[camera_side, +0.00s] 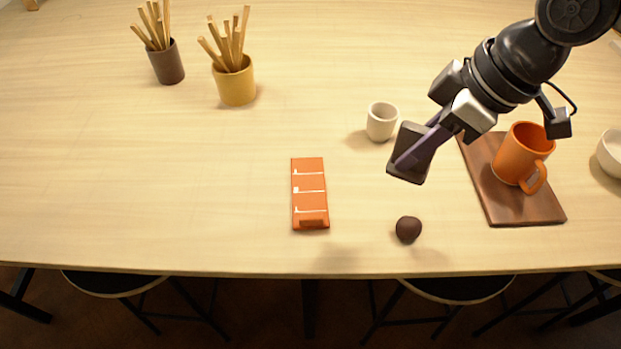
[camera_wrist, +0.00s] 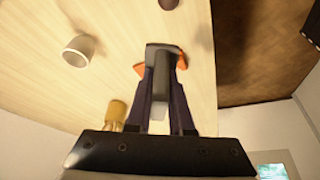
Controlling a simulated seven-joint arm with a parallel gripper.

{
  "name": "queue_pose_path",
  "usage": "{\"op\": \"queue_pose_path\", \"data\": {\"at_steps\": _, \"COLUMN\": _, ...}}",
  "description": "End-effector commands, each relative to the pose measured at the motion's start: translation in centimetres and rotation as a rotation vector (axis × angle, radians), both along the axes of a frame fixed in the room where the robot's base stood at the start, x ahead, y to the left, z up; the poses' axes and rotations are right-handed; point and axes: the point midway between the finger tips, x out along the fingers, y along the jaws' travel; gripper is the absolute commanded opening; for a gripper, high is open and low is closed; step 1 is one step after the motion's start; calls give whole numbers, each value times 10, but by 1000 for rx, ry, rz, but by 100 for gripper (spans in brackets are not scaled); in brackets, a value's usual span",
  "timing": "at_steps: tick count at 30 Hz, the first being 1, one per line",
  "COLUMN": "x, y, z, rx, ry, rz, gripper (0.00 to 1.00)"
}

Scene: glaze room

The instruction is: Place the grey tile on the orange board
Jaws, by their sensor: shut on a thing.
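The grey tile (camera_side: 408,138) is held tilted in the air by my gripper (camera_side: 414,155), which is shut on it. The tile also shows between my fingertips in the wrist view (camera_wrist: 165,51). The orange board (camera_side: 309,181) lies flat on the table, left of and below the tile in the side view. It has white marks across it and a raised lip at its near end. In the wrist view the orange board (camera_wrist: 139,69) is mostly hidden behind the tile and my fingers, with orange showing at both sides.
A white cup (camera_side: 382,121) stands close behind the tile. A dark round lump (camera_side: 408,229) lies near the front edge. An orange mug (camera_side: 518,150) stands on a brown board (camera_side: 499,210) at right. Brown (camera_side: 167,63) and yellow (camera_side: 236,82) stick holders stand at back left.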

Motion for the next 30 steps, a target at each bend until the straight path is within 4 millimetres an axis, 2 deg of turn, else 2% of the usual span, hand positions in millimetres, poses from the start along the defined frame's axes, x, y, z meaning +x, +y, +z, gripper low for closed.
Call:
{"op": "queue_pose_path", "data": {"at_steps": 3, "x": -20, "y": 17, "z": 3, "rx": 1, "ry": -2, "rz": 52, "gripper": 0}}
{"op": "queue_pose_path", "data": {"at_steps": 8, "x": -23, "y": 31, "z": -1, "rx": 1, "ry": -2, "rz": 73, "gripper": 0}}
{"op": "queue_pose_path", "data": {"at_steps": 21, "x": 30, "y": 96, "z": -40, "rx": 1, "ry": -1, "rz": 71, "gripper": 0}}
{"op": "queue_pose_path", "data": {"at_steps": 27, "x": 48, "y": 118, "z": -74, "rx": 1, "ry": -1, "rz": 71, "gripper": 0}}
{"op": "queue_pose_path", "data": {"at_steps": 30, "x": 54, "y": 125, "z": -84, "rx": 2, "ry": -1, "rz": 71, "gripper": 0}}
